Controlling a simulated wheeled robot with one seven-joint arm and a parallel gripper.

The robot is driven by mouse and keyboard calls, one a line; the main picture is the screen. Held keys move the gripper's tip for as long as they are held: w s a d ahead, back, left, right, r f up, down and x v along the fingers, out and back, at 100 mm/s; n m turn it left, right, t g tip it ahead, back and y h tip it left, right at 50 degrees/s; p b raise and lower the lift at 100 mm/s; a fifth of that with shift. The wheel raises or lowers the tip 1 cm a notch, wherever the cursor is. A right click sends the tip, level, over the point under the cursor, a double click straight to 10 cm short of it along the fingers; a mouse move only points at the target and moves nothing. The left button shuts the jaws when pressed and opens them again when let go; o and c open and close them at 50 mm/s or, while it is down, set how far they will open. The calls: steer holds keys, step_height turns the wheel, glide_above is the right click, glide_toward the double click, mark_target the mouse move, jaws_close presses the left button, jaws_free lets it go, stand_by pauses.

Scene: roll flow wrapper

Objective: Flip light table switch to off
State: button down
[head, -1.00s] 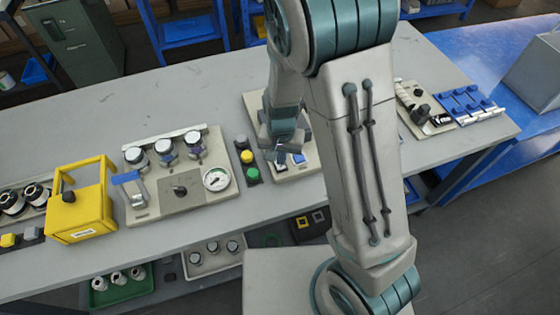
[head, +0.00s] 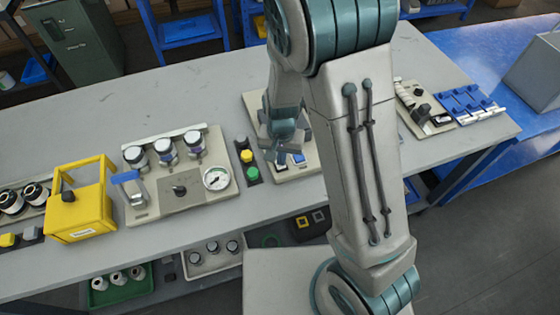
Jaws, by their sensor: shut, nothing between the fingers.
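No switch is labelled clearly enough for me to tell which one is the light table switch. My gripper (head: 274,158) is shut and empty, just above a beige panel (head: 308,168) in the middle of the bench. A blue-and-white rocker switch (head: 298,158) and a darker one (head: 281,164) sit on this panel, close by the fingertips. My arm hides much of the panel, and contact cannot be told. Another panel at the right (head: 418,105) carries a black-and-white switch (head: 441,119).
Left of my gripper stand a strip of yellow, green and black buttons (head: 247,157) and a panel with a gauge (head: 216,179). A yellow box (head: 80,212) stands further left. A blue rack (head: 468,103) is at the right. The back of the grey bench (head: 120,112) is clear.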

steer(key=shift+f+b, duration=0.65)
steer(key=shift+f, duration=0.15)
steer(key=shift+r, duration=0.2)
steer(key=shift+r+p, duration=3)
steer(key=shift+r, duration=0.4)
steer(key=s+d+r+n+t, duration=0.1)
steer(key=s+d+r, duration=0.3)
steer(key=r, duration=0.3)
steer(key=s+d+r+n+t, duration=0.1)
steer(key=s+d+r, duration=0.3)
steer(key=r, duration=0.3)
steer(key=s+d+r+t, duration=0.1)
steer(key=s+d+r, duration=0.3)
steer(key=r, duration=0.4)
steer(key=shift+s+n+t, duration=0.35)
steer(key=shift+n+t, duration=0.05)
steer(key=shift+r, duration=0.1)
